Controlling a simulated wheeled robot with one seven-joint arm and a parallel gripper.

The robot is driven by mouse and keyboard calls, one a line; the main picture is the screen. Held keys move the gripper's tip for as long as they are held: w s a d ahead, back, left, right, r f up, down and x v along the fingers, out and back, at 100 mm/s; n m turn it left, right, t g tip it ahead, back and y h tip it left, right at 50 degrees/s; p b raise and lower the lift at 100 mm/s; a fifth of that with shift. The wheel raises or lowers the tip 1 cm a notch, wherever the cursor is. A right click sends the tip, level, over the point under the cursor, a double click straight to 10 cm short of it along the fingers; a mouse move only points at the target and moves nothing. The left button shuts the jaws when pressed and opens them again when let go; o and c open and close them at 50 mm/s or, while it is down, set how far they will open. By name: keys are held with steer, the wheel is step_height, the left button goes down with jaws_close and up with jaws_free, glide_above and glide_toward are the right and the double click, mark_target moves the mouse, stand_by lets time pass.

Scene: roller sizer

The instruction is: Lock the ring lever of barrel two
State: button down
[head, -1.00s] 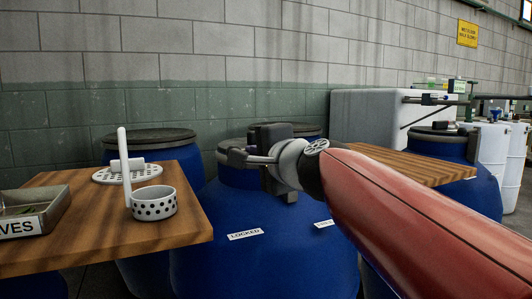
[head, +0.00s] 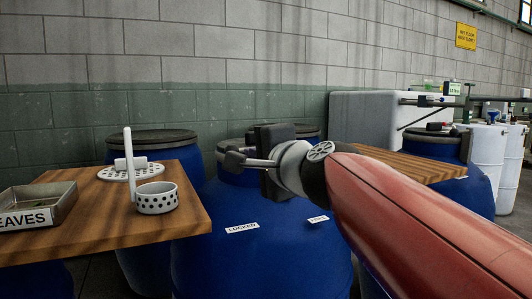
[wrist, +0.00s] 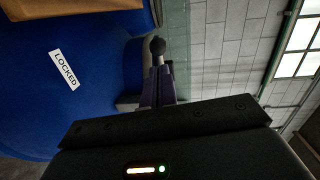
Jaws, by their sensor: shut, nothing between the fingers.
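A large blue barrel (head: 255,245) stands in the middle of the head view, with a white LOCKED label (head: 242,228) and a second small label (head: 318,219), too blurred to read, on its side. The LOCKED label also shows in the wrist view (wrist: 64,70). My gripper (wrist: 158,88) is shut and empty, at the barrel's rim. In the wrist view a dark ball knob on a short stem (wrist: 157,47), seemingly the ring lever's end, lies just beyond my fingertips; I cannot tell if they touch. My gripper and arm hide much of the lid and ring.
A wooden table (head: 90,235) at left holds a labelled tray (head: 40,207), a perforated cup (head: 156,198) and a perforated skimmer (head: 131,170). Other blue barrels (head: 155,140) stand behind. Another wooden top (head: 425,170) lies right, behind my arm.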

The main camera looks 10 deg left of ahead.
steer(key=s, duration=0.6)
steer(key=shift+s+a+r+p, duration=0.2)
steer(key=shift+s+a+p, duration=0.1)
steer(key=shift+a+p, duration=0.1)
steer(key=s+d+f+n+g+h+p, duration=0.2)
steer(key=s+d+f+n+h, duration=0.1)
steer(key=d+f, duration=0.6)
steer(key=s+d+f+n+g+h+p, duration=0.2)
steer(key=s+d+f+n+g+h, duration=0.1)
steer(key=s+d+f, duration=0.3)
steer(key=s+d+f+n+g+h+p, duration=0.2)
steer(key=s+d+f+n+g+h, duration=0.1)
steer(key=d+f, duration=0.8)
steer(key=shift+s+d+f+n+h, duration=0.3)
steer(key=shift+s+d+h, duration=0.35)
steer(key=shift+s, duration=0.2)
